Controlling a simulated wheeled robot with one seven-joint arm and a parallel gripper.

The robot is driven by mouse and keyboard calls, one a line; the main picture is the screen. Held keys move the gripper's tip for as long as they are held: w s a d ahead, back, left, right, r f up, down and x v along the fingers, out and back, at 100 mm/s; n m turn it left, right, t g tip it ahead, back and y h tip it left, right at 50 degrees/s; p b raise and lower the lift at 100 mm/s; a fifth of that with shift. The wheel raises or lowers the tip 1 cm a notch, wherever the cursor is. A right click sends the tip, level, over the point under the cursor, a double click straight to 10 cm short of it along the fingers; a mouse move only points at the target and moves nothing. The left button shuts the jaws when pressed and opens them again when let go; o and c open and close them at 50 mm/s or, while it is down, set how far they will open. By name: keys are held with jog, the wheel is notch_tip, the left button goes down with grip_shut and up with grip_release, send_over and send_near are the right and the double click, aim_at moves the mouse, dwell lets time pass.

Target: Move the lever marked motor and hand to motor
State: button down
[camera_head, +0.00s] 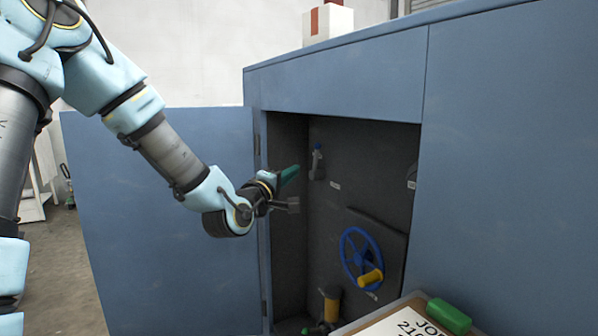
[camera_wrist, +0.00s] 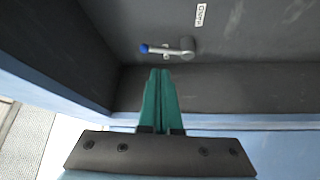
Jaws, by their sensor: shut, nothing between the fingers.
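A grey lever with a blue tip (camera_head: 317,158) stands upright on the back wall of the open cabinet. In the wrist view this lever (camera_wrist: 168,50) lies across the picture, its blue end to the left and its pivot to the right. The small label (camera_wrist: 200,15) by it seems to read "Clamp"; I see no motor or hand marking. At the right edge of the opening, a small partly hidden fitting (camera_head: 412,171) sits above another label, unreadable here. My gripper (camera_head: 297,168) has green fingers, shut and empty. In the wrist view the fingertips (camera_wrist: 160,71) are just short of the lever, apparently not touching.
The open blue door (camera_head: 165,210) stands left of the opening, behind my arm. A blue handwheel (camera_head: 346,246) with a yellow knob is lower inside, and a yellow cylinder (camera_head: 332,303) below it. A clipboard (camera_head: 400,325) and green cylinder (camera_head: 449,315) are at front right.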

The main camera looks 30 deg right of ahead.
jog(key=shift+v, duration=1.9)
jog(key=shift+w+f, duration=0.1)
